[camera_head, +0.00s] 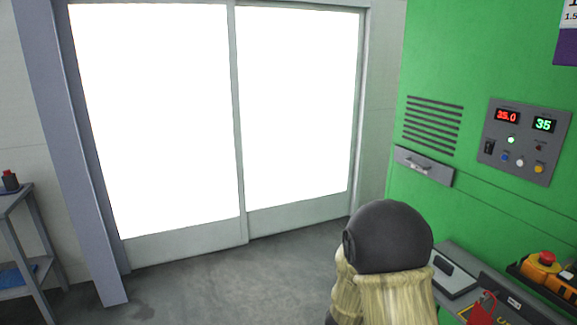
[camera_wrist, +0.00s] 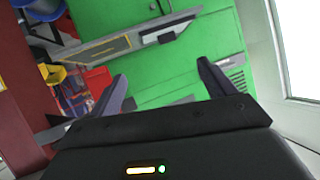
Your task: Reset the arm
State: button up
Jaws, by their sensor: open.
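My gripper (camera_wrist: 162,70) shows in the wrist view. Its two dark fingers are spread apart, with nothing held between them. Beyond the fingers is a green machine front (camera_wrist: 185,75), apart from them. In the head view my arm, with a dark rounded joint and pale covering, stands at the lower right in front of the machine. The gripper itself is hidden or outside the head view.
The green machine (camera_head: 475,190) carries a control panel (camera_head: 525,141) at right. Below it are a grey ledge (camera_head: 455,272) and an orange box with a red button (camera_head: 545,270). A bright double door (camera_head: 240,150) and a shelf (camera_head: 20,235) stand left. The middle floor (camera_head: 230,285) is clear.

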jog(key=s+a+r+n+y+p, duration=0.1)
jog(key=a+r+n+y+p, duration=0.1)
jog(key=a+r+n+y, duration=0.3)
jog(key=s+a+r+n+g+y+p, duration=0.2)
jog(key=s+n+g, duration=0.1)
jog(key=s, duration=0.6)
jog(key=s+a+r+n+g+y+p, duration=0.2)
jog(key=s+a+n, duration=0.1)
jog(key=s, duration=0.6)
jog(key=shift+r+n+g+y, duration=0.3)
jog(key=shift+n+g, duration=0.1)
jog(key=shift+w, duration=0.15)
jog(key=shift+s, duration=0.2)
jog(key=shift+w, duration=0.1)
dwell(4.8)
